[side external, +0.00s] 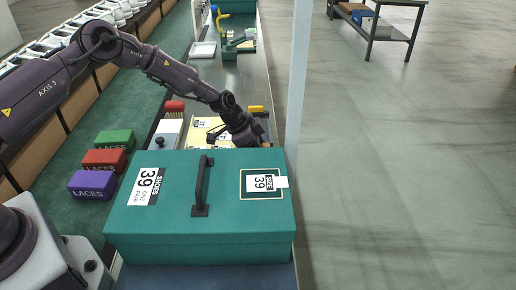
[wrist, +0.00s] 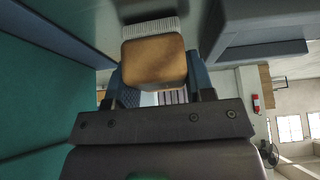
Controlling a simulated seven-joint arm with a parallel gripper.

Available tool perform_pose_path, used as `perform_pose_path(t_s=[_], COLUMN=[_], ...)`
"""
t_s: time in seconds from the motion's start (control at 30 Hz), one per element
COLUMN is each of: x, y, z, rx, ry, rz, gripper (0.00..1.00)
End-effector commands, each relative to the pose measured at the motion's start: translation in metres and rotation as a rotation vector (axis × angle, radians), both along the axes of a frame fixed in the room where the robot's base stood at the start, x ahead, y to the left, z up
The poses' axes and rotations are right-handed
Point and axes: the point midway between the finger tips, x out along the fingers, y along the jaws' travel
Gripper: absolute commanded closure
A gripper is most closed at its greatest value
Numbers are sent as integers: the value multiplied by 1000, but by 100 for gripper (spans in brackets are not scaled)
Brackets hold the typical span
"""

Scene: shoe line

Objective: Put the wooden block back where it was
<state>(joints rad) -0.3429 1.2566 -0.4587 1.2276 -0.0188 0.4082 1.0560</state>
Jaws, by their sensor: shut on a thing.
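The wooden block (wrist: 155,62), tan with rounded corners, sits between the two blue fingers of my gripper (wrist: 160,84) in the wrist view. My gripper is shut on it. A white ridged strip (wrist: 150,27) shows against the block's far edge; I cannot tell whether it is part of it. In the side external view my gripper (side external: 263,143) is low, just behind the teal shoe box (side external: 215,235). The box hides most of the fingertips and the block there, so I cannot tell whether the block touches the surface below.
The large teal box with a black handle (side external: 202,188) fills the front of the bench. Green (side external: 114,139), red (side external: 104,160) and purple (side external: 92,183) laces boxes lie to its left. A yellow sheet (side external: 203,131) and a red-topped brush (side external: 174,106) lie behind. A pale post (side external: 298,80) stands at right.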

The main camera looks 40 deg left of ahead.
Motion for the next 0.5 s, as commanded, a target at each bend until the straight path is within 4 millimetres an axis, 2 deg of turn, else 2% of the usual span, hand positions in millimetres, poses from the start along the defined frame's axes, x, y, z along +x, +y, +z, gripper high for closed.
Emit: perform_pose_path(t_s=[0.07, 0.1, 0.13, 0.5], x=[0, 0, 0, -1], y=[0, 0, 0, 1], z=[-3, -3, -3, 4], rx=[0, 0, 0, 1], ry=[0, 0, 0, -1], rz=[0, 0, 0, 0], gripper=[70, 47, 41, 41])
